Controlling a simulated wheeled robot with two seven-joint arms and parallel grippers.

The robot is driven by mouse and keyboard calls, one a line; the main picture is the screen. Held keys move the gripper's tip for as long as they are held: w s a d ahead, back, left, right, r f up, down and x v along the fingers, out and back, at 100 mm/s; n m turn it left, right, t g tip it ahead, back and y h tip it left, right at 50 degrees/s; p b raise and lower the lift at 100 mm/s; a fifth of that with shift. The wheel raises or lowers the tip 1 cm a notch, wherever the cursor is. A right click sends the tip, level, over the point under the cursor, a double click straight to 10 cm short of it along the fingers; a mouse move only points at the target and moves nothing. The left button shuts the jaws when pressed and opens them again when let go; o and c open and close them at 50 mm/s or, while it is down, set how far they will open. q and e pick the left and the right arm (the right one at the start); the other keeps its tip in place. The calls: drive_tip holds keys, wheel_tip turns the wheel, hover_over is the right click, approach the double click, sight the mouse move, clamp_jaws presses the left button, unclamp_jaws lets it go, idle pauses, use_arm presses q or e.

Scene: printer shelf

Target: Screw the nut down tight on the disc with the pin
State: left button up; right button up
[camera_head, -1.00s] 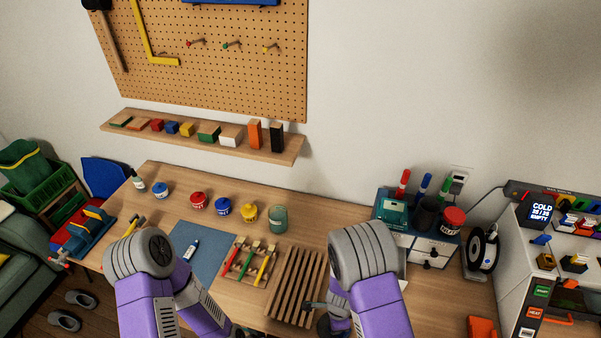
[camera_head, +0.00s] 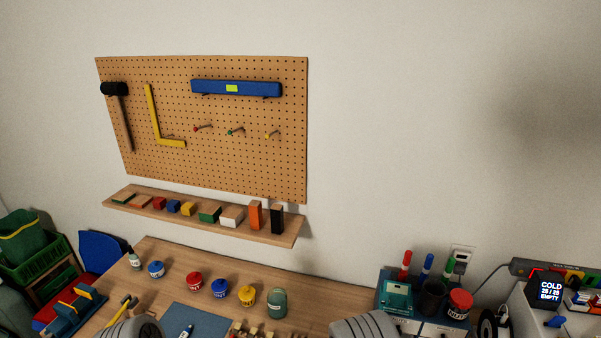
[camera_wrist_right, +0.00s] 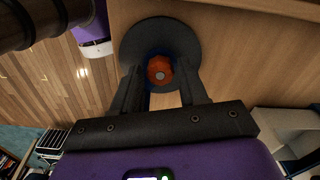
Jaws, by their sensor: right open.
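In the right wrist view a dark grey round disc (camera_wrist_right: 135,38) lies over the wooden table top. An orange nut (camera_wrist_right: 153,66) shows at its middle, with a light grey pin end (camera_wrist_right: 159,75) in the nut's centre. A blue part shows around the nut. My right gripper (camera_wrist_right: 160,82) is open, with its two fingers pointing at the disc on either side of the nut. I cannot tell whether the fingers touch it or how far the nut sits from the disc. The disc and nut are not visible in the head view. My left gripper is not in view.
A drawer box (camera_head: 396,294) stands right. A shelf (camera_head: 270,236) with blocks hangs below the pegboard (camera_head: 215,160).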

drive_tip(key=n, duration=0.7)
drive_tip(key=shift+b, duration=0.4)
drive_tip(key=n, duration=0.4)
drive_tip(key=shift+n+b, duration=0.3)
drive_tip(key=shift+n, duration=0.1)
drive_tip(key=n, duration=0.3)
